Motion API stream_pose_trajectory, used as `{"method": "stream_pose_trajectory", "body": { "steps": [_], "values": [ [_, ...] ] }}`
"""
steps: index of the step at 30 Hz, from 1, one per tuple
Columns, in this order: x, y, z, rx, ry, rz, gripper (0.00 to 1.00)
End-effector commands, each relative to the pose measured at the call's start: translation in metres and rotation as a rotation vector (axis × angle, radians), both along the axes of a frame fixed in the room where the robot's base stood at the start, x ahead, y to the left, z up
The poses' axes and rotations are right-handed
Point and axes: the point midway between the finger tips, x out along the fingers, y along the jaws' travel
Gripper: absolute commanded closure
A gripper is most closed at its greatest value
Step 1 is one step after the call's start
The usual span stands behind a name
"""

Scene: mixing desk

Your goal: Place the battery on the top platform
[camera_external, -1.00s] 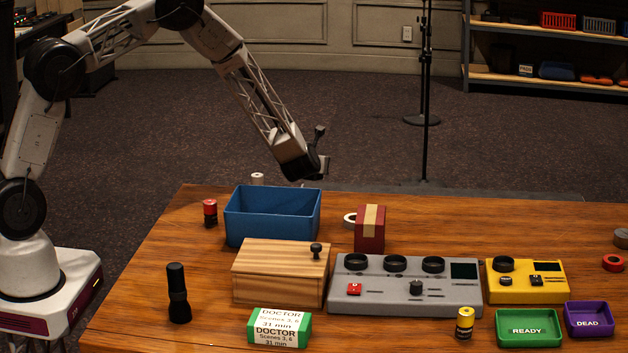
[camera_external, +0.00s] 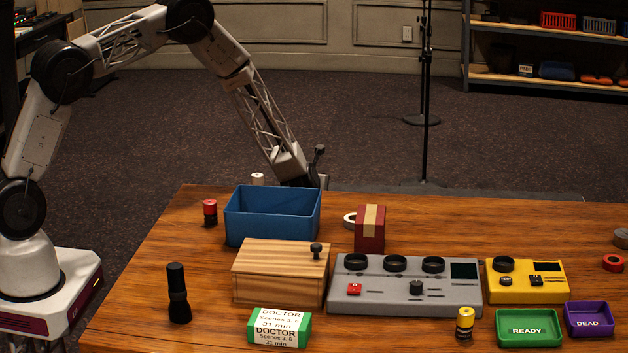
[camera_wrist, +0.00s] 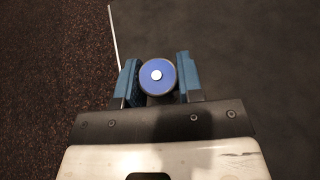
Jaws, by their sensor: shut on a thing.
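My gripper (camera_wrist: 157,80) is shut on a battery (camera_wrist: 168,71), a round blue-ended cylinder with a pale metal tip, seen end-on between the blue fingers in the wrist view. In the external view my gripper (camera_external: 318,182) is low behind the blue bin, near the table's far edge; the bin partly hides it, and the held battery cannot be made out there. Other battery-like cylinders stand on the table: a red and black one (camera_external: 210,213), a white one (camera_external: 257,179) and a yellow and black one (camera_external: 465,323). I cannot tell which surface is the top platform.
The blue bin (camera_external: 252,230) stands just in front of my gripper. A wooden box (camera_external: 270,278), red box (camera_external: 367,235), grey console (camera_external: 350,305), yellow device (camera_external: 510,294), green READY tray (camera_external: 528,345) and purple DEAD tray (camera_external: 588,333) fill the front.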

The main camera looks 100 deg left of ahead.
Motion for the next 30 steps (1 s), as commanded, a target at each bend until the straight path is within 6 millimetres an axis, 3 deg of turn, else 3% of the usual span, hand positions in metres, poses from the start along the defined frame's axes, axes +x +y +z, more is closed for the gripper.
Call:
{"method": "stream_pose_trajectory", "body": {
  "steps": [6,20,30],
  "values": [
    [0.000,0.000,-0.023,0.000,0.000,-0.001,0.93],
    [0.000,0.000,-0.028,0.001,-0.001,-0.001,0.93],
    [0.000,0.000,-0.058,0.000,0.000,0.000,0.93]
  ]
}}
